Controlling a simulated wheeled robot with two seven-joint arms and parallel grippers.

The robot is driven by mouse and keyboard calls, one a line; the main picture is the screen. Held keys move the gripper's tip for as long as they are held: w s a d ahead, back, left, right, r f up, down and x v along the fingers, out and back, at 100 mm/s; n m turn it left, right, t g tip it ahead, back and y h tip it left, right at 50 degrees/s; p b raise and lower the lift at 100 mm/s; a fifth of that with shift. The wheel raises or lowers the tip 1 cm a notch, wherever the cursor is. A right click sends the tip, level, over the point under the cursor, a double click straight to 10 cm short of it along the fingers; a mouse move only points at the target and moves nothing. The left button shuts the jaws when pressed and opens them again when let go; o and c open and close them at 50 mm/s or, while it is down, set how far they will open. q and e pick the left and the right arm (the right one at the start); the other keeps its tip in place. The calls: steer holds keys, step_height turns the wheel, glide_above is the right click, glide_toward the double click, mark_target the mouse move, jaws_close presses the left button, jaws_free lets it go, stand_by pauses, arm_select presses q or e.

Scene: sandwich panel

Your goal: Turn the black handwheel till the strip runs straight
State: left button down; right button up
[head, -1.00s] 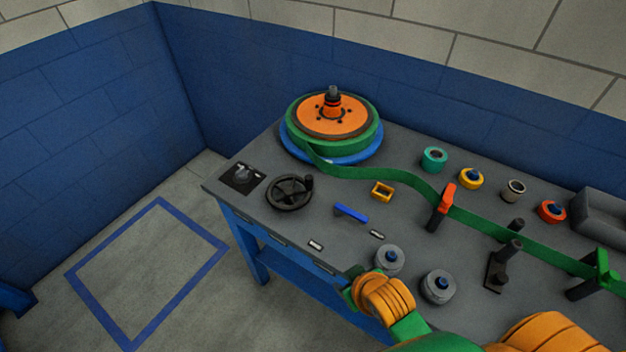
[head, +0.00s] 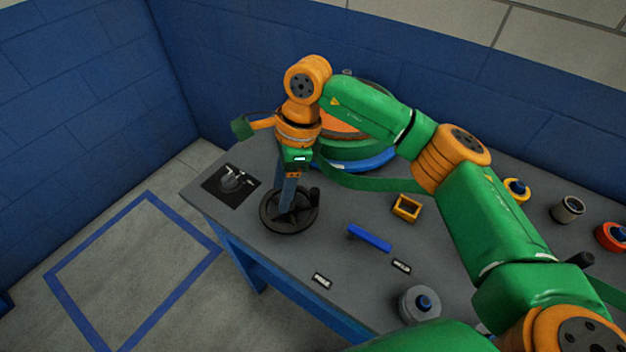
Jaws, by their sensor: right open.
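The black handwheel (head: 272,219) lies flat near the table's left front edge, with its upright knob (head: 314,194) at the right of the rim. My right gripper (head: 287,204) points down over the wheel's middle; its fingers are open and overlap the hub and spokes in the head view. I cannot tell if they touch the wheel. The green strip (head: 375,183) leaves the reel (head: 375,97) and runs in a curve to the right, then passes behind my right arm. The arm hides much of the reel and the strip's further run. My left gripper is out of view.
Bare table surrounds the wheel's front. Several spools stand farther right.

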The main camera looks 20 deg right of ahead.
mark_target(315, 191)
steer(key=d+h, duration=0.1)
steer(key=d, duration=0.1)
steer(key=w+d+r+h, duration=0.1)
steer(key=d, duration=0.1)
steer(key=d+h, duration=0.1)
steer(key=d, duration=0.2)
steer(key=shift+w+r, duration=0.15)
steer(key=shift+w, duration=0.05)
steer(key=f, duration=0.2)
steer(key=f+p, duration=0.1)
steer(key=f, duration=0.1)
steer(key=f+p, duration=0.1)
steer(key=f, duration=0.1)
steer(key=shift+s+a+f, duration=0.1)
steer(key=shift+s+a, duration=0.2)
steer(key=shift+s, duration=0.05)
steer(key=shift+f, duration=0.15)
jaws_close()
